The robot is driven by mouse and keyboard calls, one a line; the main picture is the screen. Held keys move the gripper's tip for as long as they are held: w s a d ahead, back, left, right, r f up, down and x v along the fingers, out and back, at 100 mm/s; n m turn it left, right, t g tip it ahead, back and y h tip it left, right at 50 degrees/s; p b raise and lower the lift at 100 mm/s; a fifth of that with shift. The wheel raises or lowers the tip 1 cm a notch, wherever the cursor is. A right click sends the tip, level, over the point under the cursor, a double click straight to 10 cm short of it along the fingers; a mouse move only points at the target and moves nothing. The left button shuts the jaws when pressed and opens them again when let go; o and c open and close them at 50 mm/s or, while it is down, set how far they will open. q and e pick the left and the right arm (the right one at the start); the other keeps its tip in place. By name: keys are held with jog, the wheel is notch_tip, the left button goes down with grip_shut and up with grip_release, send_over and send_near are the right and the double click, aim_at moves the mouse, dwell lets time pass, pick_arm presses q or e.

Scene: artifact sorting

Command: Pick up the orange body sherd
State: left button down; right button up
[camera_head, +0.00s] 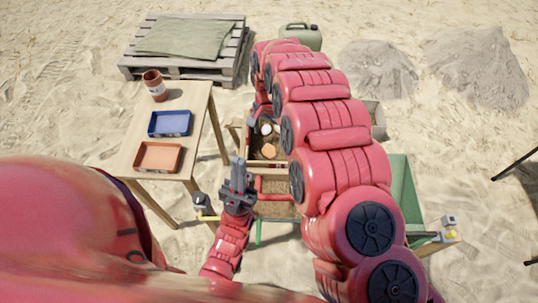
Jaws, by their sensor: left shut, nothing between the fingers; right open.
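The orange sherd (269,150) lies in a wooden-framed tray (250,161), below a round white piece (266,129). My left gripper (238,166) is shut and empty, with its fingers pointing up the picture, just left of the tray's lower part and apart from the sherd. My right arm arches over the scene on the right, and its far end bends down at the tray's upper end. My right gripper (254,121) is small, dark and partly hidden there. It is open, above the sherd in the picture. My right arm covers the tray's right side.
A wooden table (196,100) at left holds a brown pot (154,86), a blue tray (170,123) and an orange tray (158,157). A pallet (238,63) with a folded cloth, a jerrycan (302,37) and sand piles (478,65) stand behind. A green chute (402,185) is at right.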

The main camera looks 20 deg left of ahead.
aim_at(269, 151)
jog(key=shift+f+p, duration=0.4)
jog(key=shift+p, duration=0.2)
jog(key=shift+s+f, duration=0.3)
jog(key=shift+f, duration=0.2)
jog(key=shift+w+f+p, duration=0.15)
jog(key=shift+f+p, duration=0.4)
jog(key=shift+w+f+p, duration=0.15)
jog(key=shift+f+p, duration=0.35)
jog(key=shift+f, duration=0.4)
jog(key=shift+s+f+p, duration=0.1)
jog(key=shift+f+p, duration=0.25)
jog(key=shift+f, duration=0.9)
